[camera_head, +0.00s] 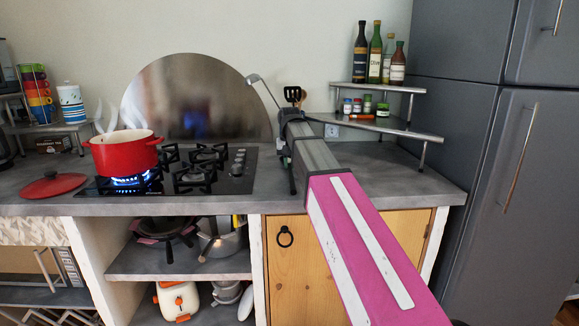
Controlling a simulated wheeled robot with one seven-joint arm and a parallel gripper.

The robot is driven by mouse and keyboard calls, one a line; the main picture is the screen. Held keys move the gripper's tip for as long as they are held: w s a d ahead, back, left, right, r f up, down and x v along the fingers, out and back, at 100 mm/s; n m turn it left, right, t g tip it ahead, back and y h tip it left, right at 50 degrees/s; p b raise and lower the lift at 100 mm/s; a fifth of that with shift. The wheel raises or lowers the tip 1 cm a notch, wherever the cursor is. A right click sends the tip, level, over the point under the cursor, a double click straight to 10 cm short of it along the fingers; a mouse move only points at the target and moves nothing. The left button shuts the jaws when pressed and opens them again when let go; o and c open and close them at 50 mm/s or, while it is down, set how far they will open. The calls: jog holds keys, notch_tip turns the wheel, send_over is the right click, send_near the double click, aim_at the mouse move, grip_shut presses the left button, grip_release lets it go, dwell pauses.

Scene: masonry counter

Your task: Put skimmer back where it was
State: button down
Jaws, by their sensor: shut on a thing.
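A thin metal utensil, which looks like the skimmer (264,90), shows just left of my wrist above the counter. Its small round head is at the upper left and its handle slants down to the right, behind my wrist. My gripper (287,163) is over the counter, right of the stove, and is shut on it. The fingers are small and dark, and the grip itself is mostly hidden by my arm. A black slotted turner (293,94) stands upright behind my wrist; whatever holds it is hidden.
A red pot (124,152) sits on a lit burner of the black stove (225,182), its red lid (53,185) on the counter. A round metal splash screen (195,100) stands behind. A corner shelf (380,127) with jars and bottles is at right. Counter (400,172) right of my arm is clear.

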jog(key=shift+f, duration=0.4)
jog(key=c, duration=1.1)
grip_release()
jog(key=shift+f, duration=0.2)
notch_tip(320, 180, up, 11)
jog(key=shift+s, duration=0.15)
jog(key=shift+a, duration=0.1)
